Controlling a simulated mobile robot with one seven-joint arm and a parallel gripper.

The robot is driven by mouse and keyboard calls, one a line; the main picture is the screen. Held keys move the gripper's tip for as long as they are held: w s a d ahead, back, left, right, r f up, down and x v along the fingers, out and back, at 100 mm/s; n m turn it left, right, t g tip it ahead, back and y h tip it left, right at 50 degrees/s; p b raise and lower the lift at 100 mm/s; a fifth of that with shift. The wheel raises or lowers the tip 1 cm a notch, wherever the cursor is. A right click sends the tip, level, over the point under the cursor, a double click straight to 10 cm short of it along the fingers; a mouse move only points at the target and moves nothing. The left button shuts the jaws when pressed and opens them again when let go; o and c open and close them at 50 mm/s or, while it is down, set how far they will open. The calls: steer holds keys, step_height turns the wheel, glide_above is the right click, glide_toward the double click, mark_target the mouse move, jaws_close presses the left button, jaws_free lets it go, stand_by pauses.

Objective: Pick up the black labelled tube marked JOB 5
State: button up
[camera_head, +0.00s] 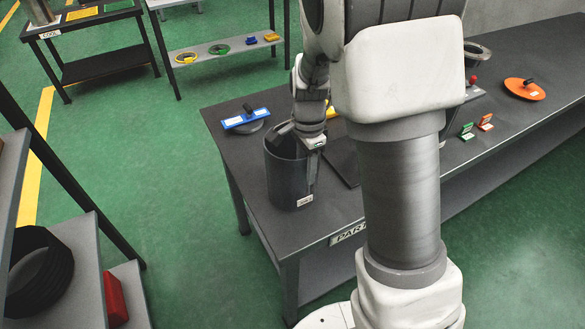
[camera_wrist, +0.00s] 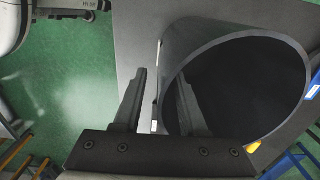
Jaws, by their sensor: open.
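The black tube (camera_head: 284,182) stands upright and open-topped near the left end of the grey table. A small white label (camera_head: 305,200) is low on its side; its text is too small to read. My gripper (camera_head: 312,160) is at the tube's right side, near the rim, partly hidden by my wrist. In the wrist view the tube (camera_wrist: 215,45) shows its dark round mouth. My open gripper (camera_wrist: 161,75) straddles the near wall there: one finger is outside the tube, the other overlaps the mouth. I cannot tell whether either finger touches the wall.
The table (camera_head: 235,150) also holds a blue-handled item (camera_head: 245,119) behind the tube, an orange disc (camera_head: 524,89) and small green and orange pieces at the right. My arm hides the table's middle. A shelf with a black ring (camera_head: 38,270) stands at the lower left.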

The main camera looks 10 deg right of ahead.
jaws_close()
stand_by(1.3)
steer(key=shift+w+r, duration=0.1)
steer(key=shift+r, duration=0.05)
